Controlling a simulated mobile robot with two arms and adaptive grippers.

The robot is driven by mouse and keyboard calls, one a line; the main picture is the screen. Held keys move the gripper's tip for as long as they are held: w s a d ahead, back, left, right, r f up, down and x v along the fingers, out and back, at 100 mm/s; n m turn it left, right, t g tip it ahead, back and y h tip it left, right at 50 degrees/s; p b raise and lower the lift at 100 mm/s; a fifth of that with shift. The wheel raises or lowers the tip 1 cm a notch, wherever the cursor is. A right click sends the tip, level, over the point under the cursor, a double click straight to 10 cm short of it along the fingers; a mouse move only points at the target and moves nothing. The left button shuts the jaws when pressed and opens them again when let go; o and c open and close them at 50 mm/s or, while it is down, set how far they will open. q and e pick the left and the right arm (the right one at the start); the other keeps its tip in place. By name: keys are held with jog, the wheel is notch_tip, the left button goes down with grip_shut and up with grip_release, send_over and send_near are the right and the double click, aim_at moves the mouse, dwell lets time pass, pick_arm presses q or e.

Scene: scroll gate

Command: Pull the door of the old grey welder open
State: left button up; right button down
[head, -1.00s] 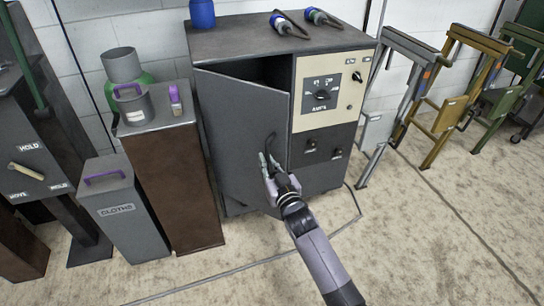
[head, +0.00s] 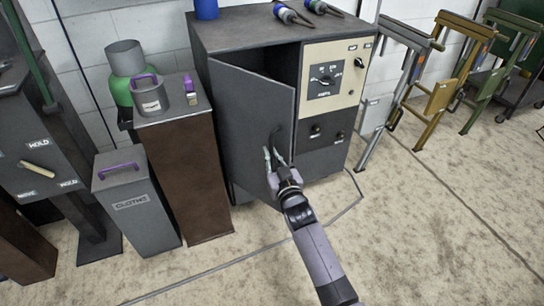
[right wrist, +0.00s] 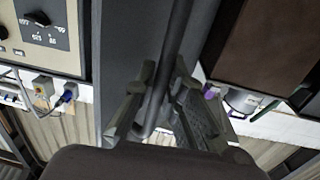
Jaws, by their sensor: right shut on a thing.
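The old grey welder (head: 240,30) stands against the wall in the head view, with a cream dial panel at its upper right. Its dark grey door (head: 240,120) is hinged at the left and stands partly open, with a dark gap above and behind it. A dark bar handle (head: 277,138) is on the door near its free edge. My right gripper (head: 271,160) is shut on this handle. In the right wrist view the handle (right wrist: 178,40) runs between the fingers of the gripper (right wrist: 157,100). My left gripper is not in view.
A brown pedestal (head: 182,170) with a grey pot (head: 150,98) and a grey cloths bin (head: 140,215) stand close left of the door. A cable (head: 345,212) lies on the floor. Folded stands (head: 455,65) are at the right.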

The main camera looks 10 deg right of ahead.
jog(key=c, duration=1.7)
grip_release()
jog(key=shift+o, duration=0.2)
jog(key=s+d, duration=0.2)
jog(key=s, duration=0.9)
jog(key=shift+s, duration=0.4)
